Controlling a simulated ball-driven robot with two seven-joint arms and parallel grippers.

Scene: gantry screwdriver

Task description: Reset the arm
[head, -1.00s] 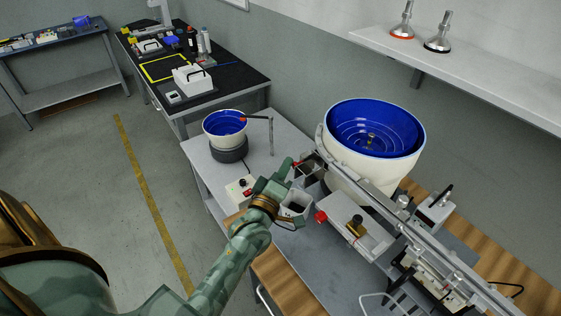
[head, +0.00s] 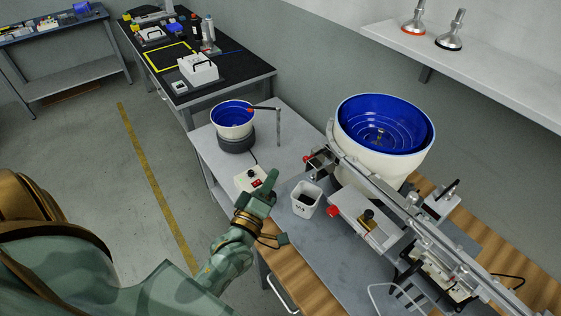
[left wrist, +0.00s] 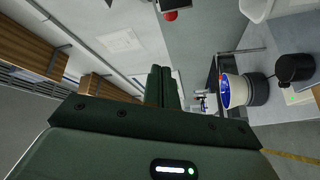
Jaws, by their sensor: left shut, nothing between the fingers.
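My left gripper (head: 270,178) is shut and empty. In the head view it is above the near part of the grey workbench, by a small white control box (head: 250,179) with a red switch. In the left wrist view, the shut fingers of my left gripper (left wrist: 160,86) point away from the camera. My right gripper is not in view.
A large blue-lined bowl (head: 384,125) and a metal rail (head: 390,195) stand right of the arm. A smaller blue-lined bowl (head: 233,117) is behind the gripper. A black-topped table (head: 225,82) is at the back. Open floor (head: 90,165) lies on the left.

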